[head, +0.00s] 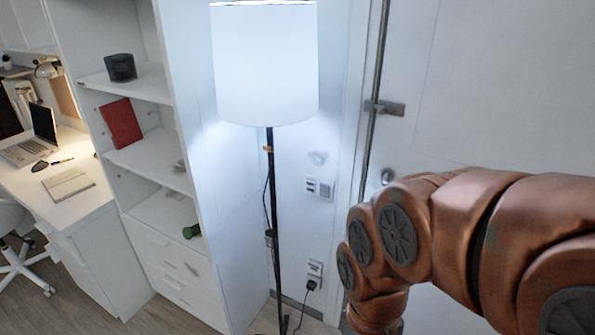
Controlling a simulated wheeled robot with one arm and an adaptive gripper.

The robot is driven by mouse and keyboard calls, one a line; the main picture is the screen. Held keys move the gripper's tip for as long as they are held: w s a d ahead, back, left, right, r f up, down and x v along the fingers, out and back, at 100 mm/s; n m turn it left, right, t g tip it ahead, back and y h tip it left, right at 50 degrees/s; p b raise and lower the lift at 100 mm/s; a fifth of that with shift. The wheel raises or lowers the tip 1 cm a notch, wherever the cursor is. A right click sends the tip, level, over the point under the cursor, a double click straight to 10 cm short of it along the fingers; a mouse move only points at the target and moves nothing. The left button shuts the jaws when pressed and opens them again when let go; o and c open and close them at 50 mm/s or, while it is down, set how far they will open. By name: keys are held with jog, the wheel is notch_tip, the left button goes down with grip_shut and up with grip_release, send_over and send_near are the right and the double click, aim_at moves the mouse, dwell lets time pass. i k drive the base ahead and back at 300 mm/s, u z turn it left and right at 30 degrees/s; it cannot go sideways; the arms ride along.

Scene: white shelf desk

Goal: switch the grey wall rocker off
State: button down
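A small switch plate (318,187) is on the white wall, just right of the floor lamp's pole and left of the door frame. It has a darker, slotted-looking left part and a paler grey part on the right. The rocker's tilt is too small to tell. The floor lamp (264,65) has a white shade that glows brightly. My copper-coloured arm reaches in from the right, in front of the door, and bends down to the bottom edge. My gripper is outside the picture, so its state does not show.
A wall socket (314,272) with a black plug is low on the wall below the switch plate. The lamp pole (276,215) and its cord stand close to the left. A white shelf (150,160) and desk (75,212) are further left. A door handle (385,107) is upper right.

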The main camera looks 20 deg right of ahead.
aim_at(325, 188)
jog(key=z, duration=0.95)
jog(key=i, duration=0.4)
jog(key=u, duration=2.35)
